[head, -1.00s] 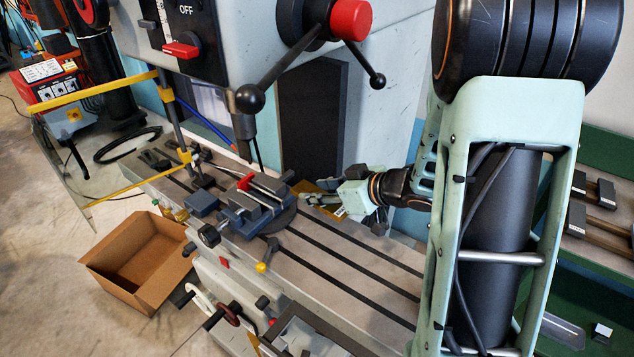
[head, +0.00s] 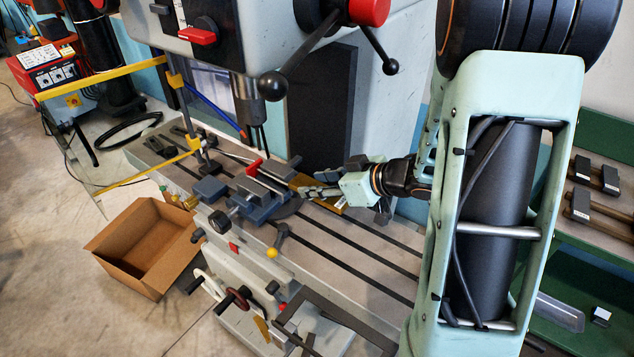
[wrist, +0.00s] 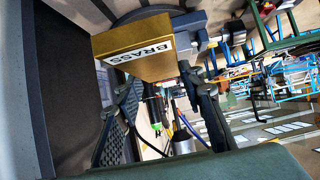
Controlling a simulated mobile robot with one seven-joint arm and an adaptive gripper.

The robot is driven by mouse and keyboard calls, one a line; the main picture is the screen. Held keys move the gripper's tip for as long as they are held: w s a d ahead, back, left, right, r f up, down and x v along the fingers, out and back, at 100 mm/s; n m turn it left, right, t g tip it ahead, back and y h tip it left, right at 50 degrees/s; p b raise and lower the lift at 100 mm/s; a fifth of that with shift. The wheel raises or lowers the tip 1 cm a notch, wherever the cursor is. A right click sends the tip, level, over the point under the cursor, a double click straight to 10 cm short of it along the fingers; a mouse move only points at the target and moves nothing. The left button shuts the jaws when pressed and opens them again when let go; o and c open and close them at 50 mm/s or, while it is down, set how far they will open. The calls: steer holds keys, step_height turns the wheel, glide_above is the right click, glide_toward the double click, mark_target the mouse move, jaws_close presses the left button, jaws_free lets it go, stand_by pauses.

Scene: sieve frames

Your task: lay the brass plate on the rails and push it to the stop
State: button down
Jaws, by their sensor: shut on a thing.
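The brass plate (wrist: 135,50), a yellow block with a white "BRASS" label, is at the fingertips of my gripper (wrist: 165,95) in the wrist view. My gripper is shut on it. In the head view my gripper (head: 308,190) is over the machine table, just right of the vise (head: 252,200). A strip of the brass plate (head: 301,181) shows there behind the fingers, which hide part of it. Pale parallel bars (head: 270,182) lie on top of the vise, with a red piece (head: 254,167) at their far end. I cannot tell whether the plate touches the bars.
The slotted machine table (head: 345,248) is clear at front right. The drill spindle (head: 247,100) hangs above and behind the vise. A yellow guard bar (head: 150,166) is at left, and an open cardboard box (head: 150,245) is on the floor.

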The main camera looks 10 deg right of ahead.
mark_target(301, 181)
steer(key=shift+r, duration=0.25)
steer(key=shift+r+b+x, duration=0.15)
steer(key=shift+b+x, duration=0.2)
steer(key=shift+x, duration=1.3)
steer(key=shift+r+b+x, duration=0.15)
steer(key=shift+b+x, duration=0.15)
steer(key=shift+x, duration=1.3)
steer(key=shift+w+a+f, duration=0.15)
steer(key=shift+w+a, duration=1)
steer(key=shift+w+a+f, duration=0.2)
steer(key=shift+w+a, duration=0.95)
steer(key=shift+a, duration=0.05)
steer(key=shift+f, duration=0.6)
